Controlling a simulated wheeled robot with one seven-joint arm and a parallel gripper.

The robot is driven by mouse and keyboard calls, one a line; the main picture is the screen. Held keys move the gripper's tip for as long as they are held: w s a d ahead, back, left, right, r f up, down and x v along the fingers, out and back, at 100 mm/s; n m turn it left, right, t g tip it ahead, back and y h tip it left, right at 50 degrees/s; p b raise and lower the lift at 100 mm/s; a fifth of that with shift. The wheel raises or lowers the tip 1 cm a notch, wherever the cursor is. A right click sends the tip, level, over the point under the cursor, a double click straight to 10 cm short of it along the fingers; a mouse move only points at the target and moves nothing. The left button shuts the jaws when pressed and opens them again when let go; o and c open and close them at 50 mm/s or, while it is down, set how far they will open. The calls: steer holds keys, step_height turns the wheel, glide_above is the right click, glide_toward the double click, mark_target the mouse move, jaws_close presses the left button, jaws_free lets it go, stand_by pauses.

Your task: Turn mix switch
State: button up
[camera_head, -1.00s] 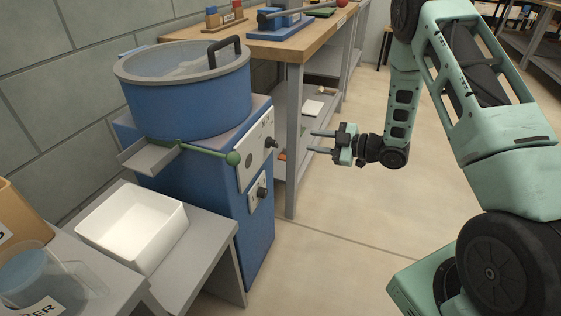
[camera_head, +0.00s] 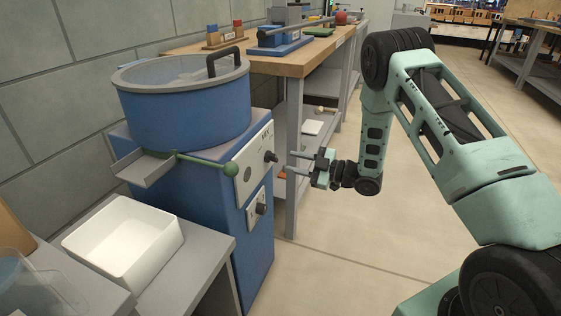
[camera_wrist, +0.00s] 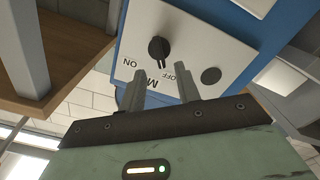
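The blue mixer (camera_head: 185,110) has a round drum on a blue cabinet. Its upper panel (camera_head: 249,174) carries a black knob, the mix switch (camera_head: 270,156). In the wrist view the switch (camera_wrist: 159,47) sits on a white panel (camera_wrist: 195,45) with ON and OFF labels and part of the word beginning with M. A second knob (camera_head: 261,208) is on a lower panel. My gripper (camera_head: 291,165) is open and empty, just right of the mix switch and apart from it. In the wrist view my two fingertips (camera_wrist: 163,88) point at the panel below the knob.
A green lever (camera_head: 230,169) with a ball end sticks out from the mixer's front left. A white tub (camera_head: 125,240) stands on a grey stand. A wooden workbench (camera_head: 285,62) with grey legs is behind the mixer. Open floor lies to the right.

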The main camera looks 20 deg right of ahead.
mark_target(276, 158)
steer(key=shift+b+x, duration=0.3)
steer(key=shift+x, duration=2.35)
jaws_close()
